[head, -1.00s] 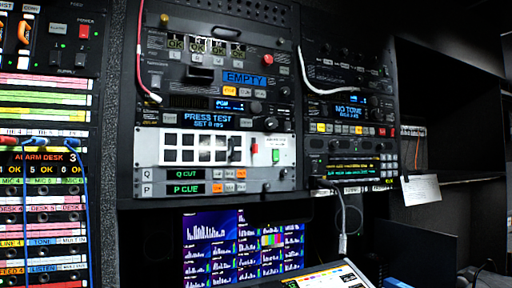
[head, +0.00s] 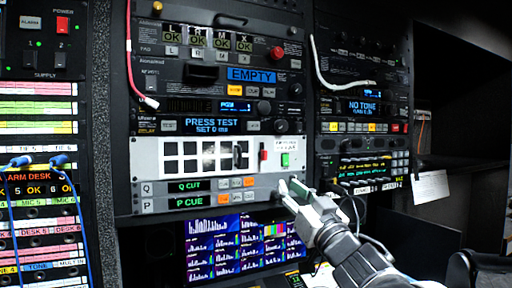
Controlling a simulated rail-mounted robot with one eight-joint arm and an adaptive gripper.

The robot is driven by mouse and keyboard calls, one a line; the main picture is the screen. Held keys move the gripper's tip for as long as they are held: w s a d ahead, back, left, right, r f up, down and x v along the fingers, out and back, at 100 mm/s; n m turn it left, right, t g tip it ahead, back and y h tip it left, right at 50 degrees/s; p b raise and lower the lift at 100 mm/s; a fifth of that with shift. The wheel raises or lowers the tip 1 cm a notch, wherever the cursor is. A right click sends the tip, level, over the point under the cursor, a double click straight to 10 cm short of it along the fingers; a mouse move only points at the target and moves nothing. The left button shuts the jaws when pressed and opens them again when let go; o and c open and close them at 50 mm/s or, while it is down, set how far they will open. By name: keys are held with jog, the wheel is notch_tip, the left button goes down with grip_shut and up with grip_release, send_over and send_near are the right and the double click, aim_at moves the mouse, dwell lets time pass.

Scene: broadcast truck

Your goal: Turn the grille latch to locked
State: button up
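A white panel (head: 146,160) in the middle rack carries a grille (head: 183,149) of dark square openings. A dark upright handle-like part (head: 238,155) sits at the grille's right end; it looks like the latch, but its setting is too small to read. To its right are a small red part (head: 263,152) and a green one (head: 285,160). My gripper (head: 289,187) is in front of the rack, below and right of the green part, fingers pointing up and left. Its fingers look apart, with nothing between them. I cannot tell whether it touches the rack.
Above the panel are units with lit displays, one reading PRESS TEST (head: 212,124). Below it are Q CUT and P CUE rows (head: 190,202) and a monitor (head: 215,250). Cables (head: 357,215) hang near my gripper. Blue cables (head: 70,200) hang at left.

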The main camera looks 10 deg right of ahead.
aim_at(266, 156)
jog(key=shift+y, duration=0.3)
jog(key=p+x, duration=0.1)
jog(key=x, duration=0.3)
jog(key=p+x, duration=0.1)
jog(key=x, duration=0.4)
jog(key=r+p+x, duration=0.1)
jog(key=x, duration=0.4)
jog(key=shift+s+r, duration=0.1)
jog(key=shift+s, duration=0.1)
grip_shut()
